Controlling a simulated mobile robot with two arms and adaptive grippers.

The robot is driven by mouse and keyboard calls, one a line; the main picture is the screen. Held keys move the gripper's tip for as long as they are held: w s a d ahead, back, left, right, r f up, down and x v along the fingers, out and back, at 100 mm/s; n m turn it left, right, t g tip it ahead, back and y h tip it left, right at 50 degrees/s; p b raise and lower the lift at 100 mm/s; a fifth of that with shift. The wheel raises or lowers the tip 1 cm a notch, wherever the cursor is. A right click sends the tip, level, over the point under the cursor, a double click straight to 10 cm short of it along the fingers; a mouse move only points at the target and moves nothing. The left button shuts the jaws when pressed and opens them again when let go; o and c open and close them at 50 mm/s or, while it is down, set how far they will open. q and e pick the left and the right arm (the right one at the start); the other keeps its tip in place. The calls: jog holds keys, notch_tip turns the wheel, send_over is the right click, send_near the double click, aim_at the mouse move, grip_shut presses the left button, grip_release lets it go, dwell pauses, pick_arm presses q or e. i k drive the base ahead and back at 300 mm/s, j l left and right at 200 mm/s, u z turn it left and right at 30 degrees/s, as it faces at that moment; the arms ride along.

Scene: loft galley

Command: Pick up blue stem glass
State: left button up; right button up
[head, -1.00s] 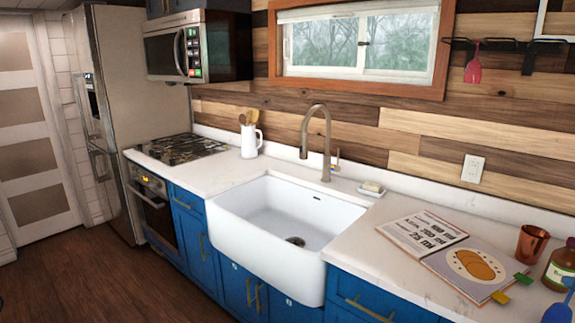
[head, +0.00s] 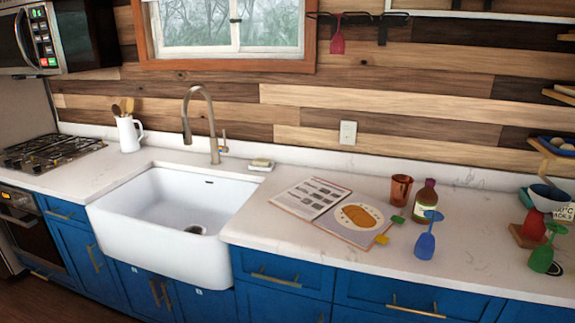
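The blue stem glass (head: 426,238) stands upside down on the white counter, right of the open cookbook and in front of a brown bottle. Its bowl is down and its round foot is on top. A green stem glass (head: 543,257) stands the same way farther right. A red one (head: 534,224) is behind the green one, and a pinkish-red one (head: 337,38) hangs from the wall rack. Neither of my grippers shows in the head view.
An open cookbook (head: 322,192), a copper cup (head: 401,190) and the bottle (head: 430,193) are near the blue glass. The white sink (head: 175,238) and tall faucet (head: 190,115) are to the left. The counter between the blue and green glasses is mostly clear.

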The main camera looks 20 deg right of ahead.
aim_at(425, 247)
jog(key=z, duration=1.65)
